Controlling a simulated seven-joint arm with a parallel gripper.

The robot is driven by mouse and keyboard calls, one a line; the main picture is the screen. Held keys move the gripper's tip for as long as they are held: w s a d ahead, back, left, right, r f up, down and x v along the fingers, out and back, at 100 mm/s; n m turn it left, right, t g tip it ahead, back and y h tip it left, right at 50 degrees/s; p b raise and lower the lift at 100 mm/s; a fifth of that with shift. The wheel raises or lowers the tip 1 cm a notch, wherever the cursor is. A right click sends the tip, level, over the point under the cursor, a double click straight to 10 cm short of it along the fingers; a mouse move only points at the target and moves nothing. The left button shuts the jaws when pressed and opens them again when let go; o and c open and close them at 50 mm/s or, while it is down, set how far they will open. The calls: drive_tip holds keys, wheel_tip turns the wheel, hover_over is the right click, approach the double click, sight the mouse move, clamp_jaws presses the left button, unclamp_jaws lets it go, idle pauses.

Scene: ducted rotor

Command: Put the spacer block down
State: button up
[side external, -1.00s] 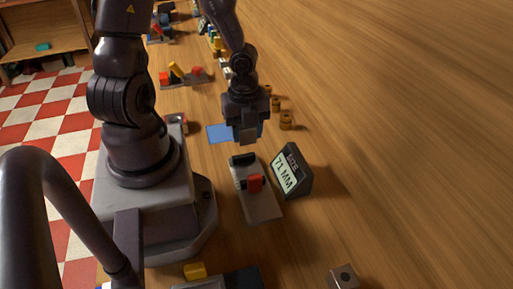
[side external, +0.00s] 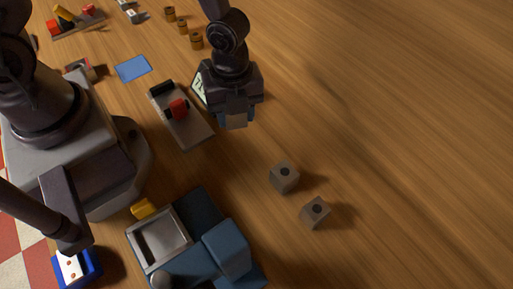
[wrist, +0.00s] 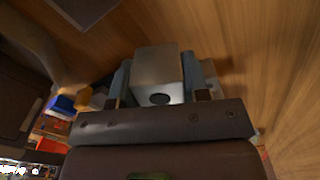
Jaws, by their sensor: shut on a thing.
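The spacer block is a plain grey block with a dark round hole, seen large in the wrist view (wrist: 158,72). My gripper (side external: 235,121) is shut on it, with a bluish-grey finger on either side. In the side external view the block (side external: 236,119) shows below the jaws, held above the wooden table (side external: 400,150). The block's underside is hidden, and the exact gap to the table is hard to tell.
Two similar grey blocks (side external: 284,177) (side external: 316,212) stand to the front right. A blue machine with a grey tray (side external: 205,245) is in front. The right side is clear.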

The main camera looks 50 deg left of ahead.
sight(257, 151)
drive_tip(key=d+f+n, duration=0.1)
drive_tip(key=f, duration=0.1)
drive_tip(key=w+d+f+n, duration=0.1)
drive_tip(key=f, duration=0.2)
drive_tip(key=w+d+f+n, duration=0.1)
drive_tip(key=f+n, duration=0.1)
drive_tip(key=f, duration=0.1)
drive_tip(key=shift+w+d, duration=0.2)
drive_tip(key=shift+d, duration=0.1)
drive_tip(key=shift+f, duration=0.15)
drive_tip(key=o, duration=1)
drive_tip(key=shift+o, duration=0.2)
